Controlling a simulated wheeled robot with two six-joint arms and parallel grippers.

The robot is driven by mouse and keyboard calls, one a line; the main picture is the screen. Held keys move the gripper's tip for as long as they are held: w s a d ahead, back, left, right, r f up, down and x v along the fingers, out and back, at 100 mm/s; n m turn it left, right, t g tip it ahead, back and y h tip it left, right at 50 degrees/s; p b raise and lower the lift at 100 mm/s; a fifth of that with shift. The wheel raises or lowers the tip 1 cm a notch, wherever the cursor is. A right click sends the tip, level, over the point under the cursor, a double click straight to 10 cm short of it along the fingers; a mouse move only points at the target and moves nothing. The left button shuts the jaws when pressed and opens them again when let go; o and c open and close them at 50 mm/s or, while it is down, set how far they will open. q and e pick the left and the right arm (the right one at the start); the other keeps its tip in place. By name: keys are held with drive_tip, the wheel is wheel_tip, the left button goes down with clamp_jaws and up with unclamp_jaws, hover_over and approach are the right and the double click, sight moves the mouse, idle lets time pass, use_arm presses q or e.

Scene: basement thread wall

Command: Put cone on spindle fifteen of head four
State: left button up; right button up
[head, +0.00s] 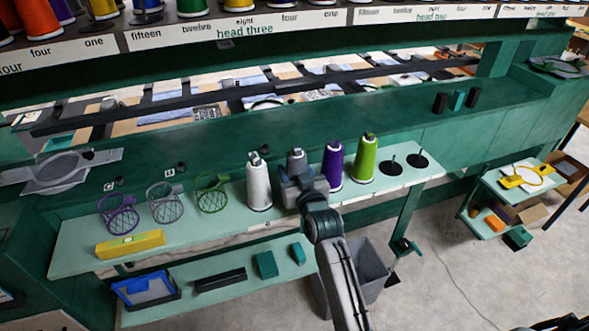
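White (258,184), grey (297,158), purple (332,168) and green (364,160) cones stand in a row on the pale green shelf (75,250). My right gripper (298,183) is at the grey cone and hides its lower part. Its fingers cannot be made out, so whether it grips the cone is unclear. The upper rack (110,43) carries labels for head three and head two. My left gripper is not in view.
Two black stands (391,167) (417,159) right of the green cone are bare. Wire baskets (118,212) and a yellow block (130,244) occupy the shelf's left. A grey bin (368,270) stands below. A green cart (490,190) is at right.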

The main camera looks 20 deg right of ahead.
drive_tip(key=shift+f, duration=0.15)
drive_tip(key=o, duration=1.1)
drive_tip(key=shift+c, duration=0.2)
drive_tip(key=shift+s, duration=0.1)
drive_tip(key=s+b, duration=0.3)
drive_tip(key=s, duration=0.9)
drive_tip(key=shift+d, duration=0.15)
drive_tip(key=shift+w, duration=0.1)
